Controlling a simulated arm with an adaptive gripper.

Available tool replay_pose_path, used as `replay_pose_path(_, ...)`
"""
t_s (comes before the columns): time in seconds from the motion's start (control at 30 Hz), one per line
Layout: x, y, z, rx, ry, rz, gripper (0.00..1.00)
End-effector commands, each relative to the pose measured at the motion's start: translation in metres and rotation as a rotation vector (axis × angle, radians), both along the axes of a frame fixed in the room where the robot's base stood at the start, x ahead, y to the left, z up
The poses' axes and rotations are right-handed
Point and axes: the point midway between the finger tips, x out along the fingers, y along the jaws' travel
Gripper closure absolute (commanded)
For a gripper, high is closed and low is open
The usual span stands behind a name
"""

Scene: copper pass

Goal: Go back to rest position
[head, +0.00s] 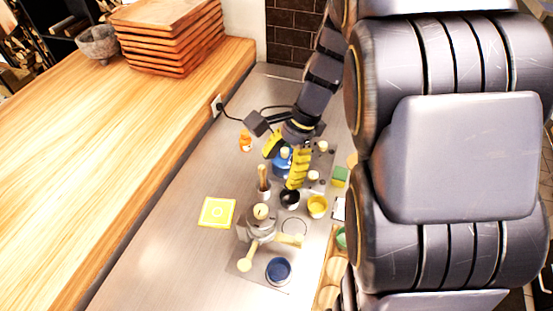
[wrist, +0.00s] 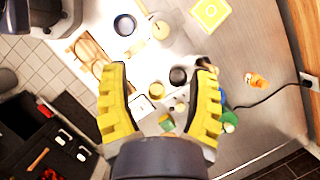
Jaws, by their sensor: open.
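My gripper (head: 284,162) has yellow ribbed fingers and hangs over the far part of the steel counter in the head view. In the wrist view my gripper (wrist: 160,102) shows its two fingers spread wide, with nothing held between them. Below it on the counter are a black cup (head: 290,198), a yellow cup (head: 317,206) and a blue item (head: 281,168) partly hidden by the fingers. The black cup also shows in the wrist view (wrist: 178,75), between the fingertips.
A wooden counter (head: 130,170) with stacked trays (head: 170,38) lies left. A black cord (wrist: 262,103) runs to an outlet.

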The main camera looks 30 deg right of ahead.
Motion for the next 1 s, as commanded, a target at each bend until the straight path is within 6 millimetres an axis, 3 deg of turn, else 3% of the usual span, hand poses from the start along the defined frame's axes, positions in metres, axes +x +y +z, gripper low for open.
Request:
replay_pose_path(0.23, -0.001, 0.001, 0.001, -0.002, -0.003, 0.01, 0.41)
replay_pose_path(0.37, -0.014, 0.015, 0.01, -0.025, -0.028, 0.135, 0.41)
replay_pose_path(0.6, -0.089, 0.06, 0.036, -0.107, -0.121, 0.755, 0.41)
replay_pose_path(0.73, -0.13, 0.069, 0.042, -0.143, -0.161, 1.098, 0.41)
replay_pose_path(0.9, -0.162, 0.069, 0.043, -0.168, -0.188, 1.395, 0.41)
replay_pose_path(1.0, -0.169, 0.067, 0.042, -0.175, -0.192, 1.472, 0.41)
